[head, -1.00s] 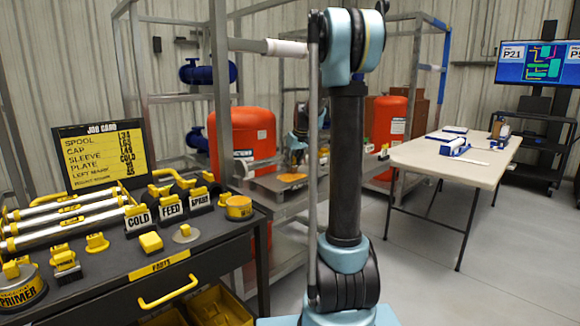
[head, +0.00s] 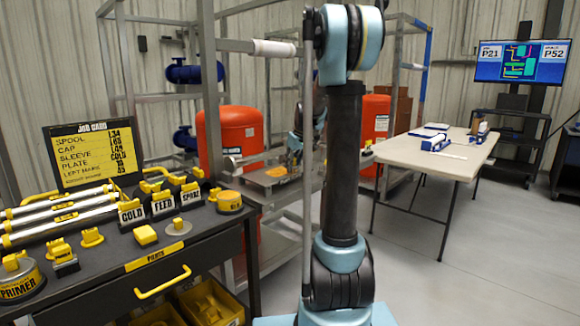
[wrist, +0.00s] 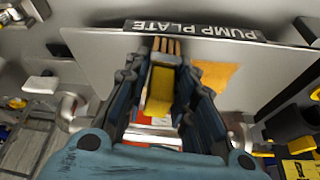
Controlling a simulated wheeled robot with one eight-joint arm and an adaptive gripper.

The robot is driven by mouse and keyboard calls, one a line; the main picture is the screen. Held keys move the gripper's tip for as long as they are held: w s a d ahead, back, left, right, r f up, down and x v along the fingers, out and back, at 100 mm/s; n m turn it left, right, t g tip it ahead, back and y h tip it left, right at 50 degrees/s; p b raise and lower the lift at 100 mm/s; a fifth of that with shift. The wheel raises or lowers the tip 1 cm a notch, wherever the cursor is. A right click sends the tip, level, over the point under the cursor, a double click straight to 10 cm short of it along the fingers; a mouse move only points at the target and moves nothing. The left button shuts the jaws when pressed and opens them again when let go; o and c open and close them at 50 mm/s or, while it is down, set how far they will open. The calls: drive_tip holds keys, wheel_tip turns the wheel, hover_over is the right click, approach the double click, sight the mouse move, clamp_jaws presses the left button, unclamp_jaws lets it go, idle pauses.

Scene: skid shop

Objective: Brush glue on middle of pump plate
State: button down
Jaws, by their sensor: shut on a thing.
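The pump plate (wrist: 110,62) is a flat grey plate with a dark label reading PUMP PLATE, upside down in the wrist view. An orange patch (wrist: 216,82) lies on it, right of the brush. My gripper (wrist: 168,62) is shut on a yellow-handled brush (wrist: 160,90) with tan bristles pointing at the plate. Whether the bristles touch the plate, I cannot tell. In the head view the plate (head: 258,178) with its orange patch lies on the metal skid, and my gripper (head: 296,142) is over it, partly hidden behind my arm.
Red tanks (head: 240,133) and metal frame posts (head: 208,95) stand close around the plate. A dark parts cart (head: 110,255) with labelled yellow-topped parts and a job card (head: 92,155) is at left. A light table (head: 425,160) stands at right, with open floor before it.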

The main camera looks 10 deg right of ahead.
drive_tip(key=shift+r, duration=4.1)
drive_tip(key=shift+f, duration=0.1)
